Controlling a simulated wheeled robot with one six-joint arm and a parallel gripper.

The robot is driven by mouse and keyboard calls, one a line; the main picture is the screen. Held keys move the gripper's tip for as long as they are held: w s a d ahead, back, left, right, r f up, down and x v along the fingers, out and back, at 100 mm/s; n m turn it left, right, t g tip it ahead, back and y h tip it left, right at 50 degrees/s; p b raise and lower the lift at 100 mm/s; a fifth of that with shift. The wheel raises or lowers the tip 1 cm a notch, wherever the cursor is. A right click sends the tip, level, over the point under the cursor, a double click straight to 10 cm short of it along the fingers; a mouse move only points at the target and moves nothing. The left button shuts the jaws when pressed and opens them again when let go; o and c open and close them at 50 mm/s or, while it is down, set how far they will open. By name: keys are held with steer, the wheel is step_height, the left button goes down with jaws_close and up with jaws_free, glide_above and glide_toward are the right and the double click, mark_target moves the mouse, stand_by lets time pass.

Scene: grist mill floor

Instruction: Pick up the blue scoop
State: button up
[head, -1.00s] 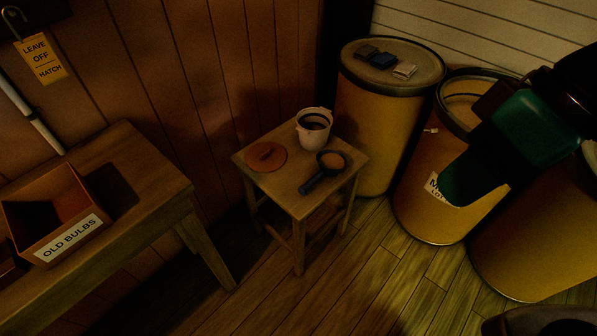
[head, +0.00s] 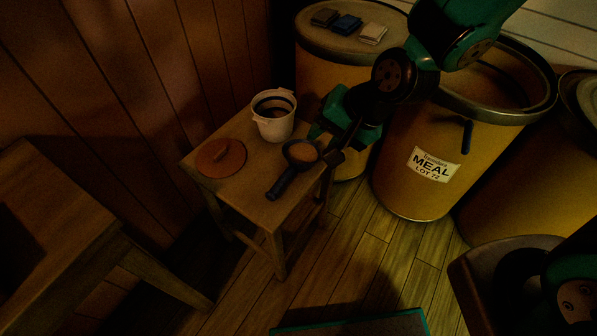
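The blue scoop (head: 281,183) lies on the small wooden stool (head: 248,206). It looks dark blue, its round bowl holds tan meal, and its handle points to the lower left. My gripper (head: 323,147) is beside the bowl on its right, at the stool's right edge. Its dark fingers are small and dim, so I cannot tell how far apart they are, or whether they touch the scoop. The scoop's handle is clear of the gripper.
A white pot (head: 273,125) stands behind the scoop, and a round brown lid (head: 221,158) lies to its left. A drum labelled MEAL (head: 405,196) stands right of the stool. A drum behind bears several folded cloths (head: 346,24). A bench (head: 60,220) is at left.

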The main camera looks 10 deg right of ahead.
step_height(320, 180, down, 8)
steer(key=w+m+b, duration=0.1)
steer(key=w+m, duration=0.1)
steer(key=m, duration=0.1)
steer(key=t+b, duration=0.1)
glide_toward(287, 176)
steer(key=x, duration=0.4)
steer(key=shift+a, duration=0.25)
steer(key=shift+d+b+x, duration=0.2)
steer(key=shift+b+x, duration=0.15)
steer(key=shift+x, duration=2.75)
steer(key=shift+c, duration=0.5)
jaws_close()
